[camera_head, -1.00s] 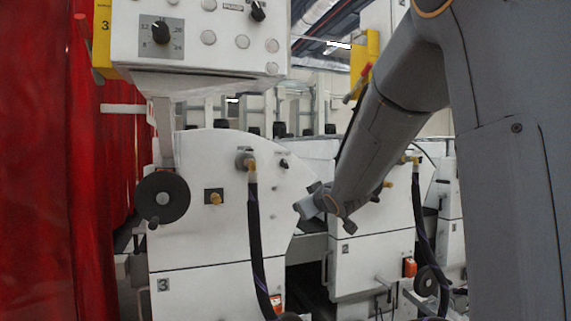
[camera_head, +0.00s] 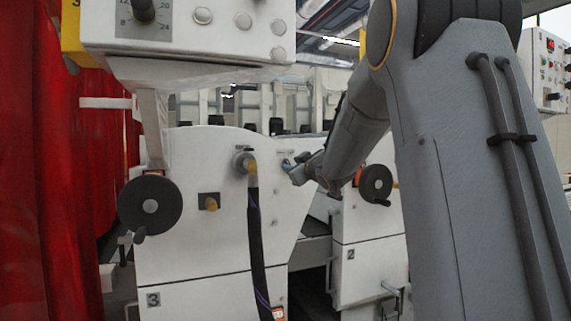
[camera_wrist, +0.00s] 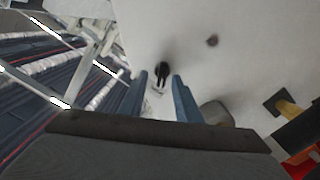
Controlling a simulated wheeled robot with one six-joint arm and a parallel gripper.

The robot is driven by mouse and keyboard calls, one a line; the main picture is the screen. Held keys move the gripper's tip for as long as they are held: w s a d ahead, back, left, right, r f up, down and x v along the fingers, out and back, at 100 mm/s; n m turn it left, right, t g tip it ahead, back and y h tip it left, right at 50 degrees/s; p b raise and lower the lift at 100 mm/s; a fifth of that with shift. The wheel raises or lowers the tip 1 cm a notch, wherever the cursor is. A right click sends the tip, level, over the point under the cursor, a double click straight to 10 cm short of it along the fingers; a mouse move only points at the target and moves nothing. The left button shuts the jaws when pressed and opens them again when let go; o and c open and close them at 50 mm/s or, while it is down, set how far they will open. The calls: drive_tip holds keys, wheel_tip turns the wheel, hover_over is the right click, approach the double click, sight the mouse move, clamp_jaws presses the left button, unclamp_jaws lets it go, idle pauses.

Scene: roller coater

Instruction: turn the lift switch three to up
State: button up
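The lift switch on unit three is a small black knob (camera_wrist: 162,70) on a white panel (camera_head: 220,255) marked 3. In the wrist view it appears between the tips of my gripper's two blue fingers (camera_wrist: 159,77), which are apart. I cannot tell whether the fingers touch it or are still short of it. In the head view my gripper (camera_head: 292,172) is at the upper right of the unit three panel, and it mostly covers the switch there.
A black handwheel (camera_head: 150,205), a brass-coloured knob (camera_head: 209,203) and a dark hose (camera_head: 255,230) stand out from the panel left of my gripper. A control box (camera_head: 190,30) hangs above. Unit two (camera_head: 370,260) with another handwheel (camera_head: 376,184) is to the right.

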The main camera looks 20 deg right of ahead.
drive_tip(key=shift+w+a, duration=0.15)
drive_tip(key=shift+w, duration=0.8)
